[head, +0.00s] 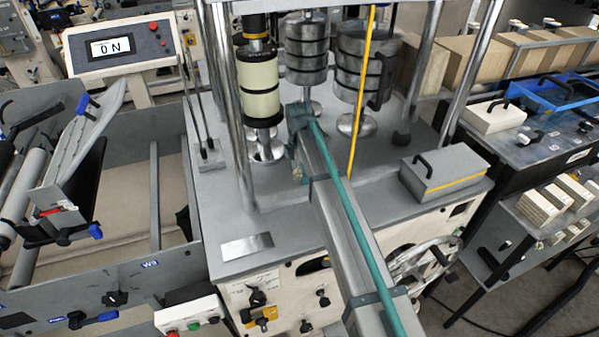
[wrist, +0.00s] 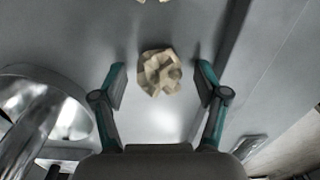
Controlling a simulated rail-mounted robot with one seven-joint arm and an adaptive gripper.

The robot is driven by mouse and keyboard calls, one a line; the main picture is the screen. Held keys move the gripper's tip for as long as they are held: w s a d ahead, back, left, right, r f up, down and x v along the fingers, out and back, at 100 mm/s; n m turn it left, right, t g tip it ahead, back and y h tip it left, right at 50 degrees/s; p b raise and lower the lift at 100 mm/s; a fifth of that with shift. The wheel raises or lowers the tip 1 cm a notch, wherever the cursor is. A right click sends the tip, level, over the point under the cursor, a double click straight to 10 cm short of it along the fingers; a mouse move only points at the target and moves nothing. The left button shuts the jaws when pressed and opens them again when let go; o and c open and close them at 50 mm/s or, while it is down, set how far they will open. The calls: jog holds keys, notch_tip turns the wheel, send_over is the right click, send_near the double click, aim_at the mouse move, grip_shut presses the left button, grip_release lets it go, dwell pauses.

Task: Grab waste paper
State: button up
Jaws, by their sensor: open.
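A crumpled ball of tan waste paper (wrist: 160,73) lies on the grey machine top in the wrist view. My gripper (wrist: 160,80) is open, with one teal finger to the left of the ball and one to the right, and a gap on each side. Part of a second tan paper piece (wrist: 152,1) shows at the top edge of the wrist view. In the head view, my arm reaches over the machine top and hides most of the area by the gripper. A small tan bit (head: 298,173) shows beside the arm there.
A metal post with a round base (wrist: 50,110) stands left of my gripper. In the head view, stacked cylinders (head: 307,55) and a yellow rod (head: 361,95) stand close to the arm. A grey block with a handle (head: 445,172) sits on the right of the machine top.

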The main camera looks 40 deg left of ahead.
jog(key=c, duration=0.8)
jog(key=shift+c, duration=0.2)
jog(key=shift+r, duration=0.15)
